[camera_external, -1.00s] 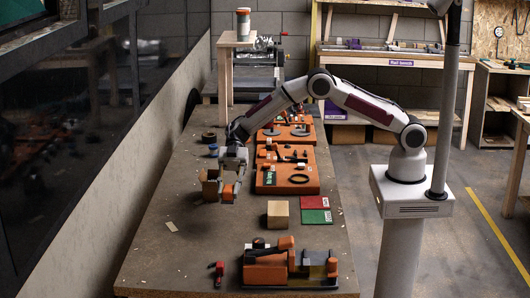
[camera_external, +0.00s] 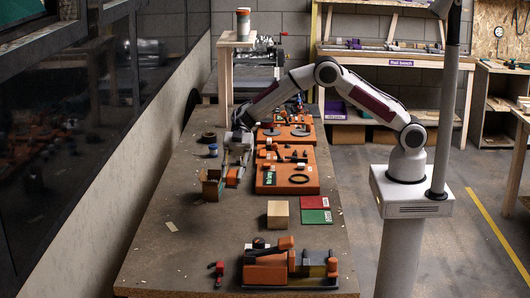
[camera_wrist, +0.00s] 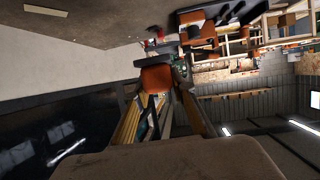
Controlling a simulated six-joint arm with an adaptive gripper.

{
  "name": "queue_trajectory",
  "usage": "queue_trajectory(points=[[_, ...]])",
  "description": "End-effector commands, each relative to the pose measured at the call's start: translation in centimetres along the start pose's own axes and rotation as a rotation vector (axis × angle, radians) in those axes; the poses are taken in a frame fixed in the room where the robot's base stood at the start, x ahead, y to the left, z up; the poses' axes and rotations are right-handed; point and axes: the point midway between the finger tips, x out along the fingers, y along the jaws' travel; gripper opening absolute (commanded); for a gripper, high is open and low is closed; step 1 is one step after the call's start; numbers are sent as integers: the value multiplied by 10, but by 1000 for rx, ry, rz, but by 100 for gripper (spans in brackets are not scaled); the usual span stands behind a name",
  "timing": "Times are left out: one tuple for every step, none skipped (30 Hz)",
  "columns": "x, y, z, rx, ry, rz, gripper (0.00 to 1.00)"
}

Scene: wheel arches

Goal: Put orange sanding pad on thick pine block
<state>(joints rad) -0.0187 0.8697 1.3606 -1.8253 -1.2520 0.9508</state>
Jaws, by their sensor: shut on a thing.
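An orange pad (camera_external: 232,182), which I take to be the sanding pad, is held low in my gripper (camera_external: 235,180) at the left-middle of the bench. An orange pad face (camera_wrist: 155,78) also shows in the middle of the wrist view. My gripper is shut on it, just right of a small open brown box (camera_external: 211,187). I cannot tell whether pad and box touch. A pale, cube-like wooden block (camera_external: 278,214), likely the thick pine block, stands alone nearer the camera, to the right of my gripper. Its top is bare.
An orange tray (camera_external: 310,178) with tools lies right of my gripper. Red (camera_external: 313,202) and green (camera_external: 316,217) squares lie right of the block. An orange-and-grey machine (camera_external: 285,268) and a small red clamp-like item (camera_external: 218,270) are at the front. Bench around the block's left side is clear.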

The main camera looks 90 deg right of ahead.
Motion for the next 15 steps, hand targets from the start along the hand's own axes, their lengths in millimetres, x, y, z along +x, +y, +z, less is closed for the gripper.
queue_trajectory(points=[[-6,-7,-4,3,-1,1,3],[-8,-11,-6,5,-1,0,3],[-12,-16,-8,6,-2,-1,3],[-14,-20,-9,8,-2,-2,3],[-16,-25,-10,9,-3,-3,3],[-19,-30,-11,12,-3,-5,3],[-21,-35,-12,13,-4,-6,3],[-23,-40,-12,13,-4,-8,3],[-25,-46,-13,14,-4,-10,3],[-27,-51,-13,16,-5,-12,3],[-28,-56,-13,17,-5,-15,3],[-30,-62,-14,17,-6,-18,3],[-32,-67,-14,18,-6,-20,3],[-32,-72,-13,19,-6,-23,3],[-34,-79,-13,20,-6,-27,3]])
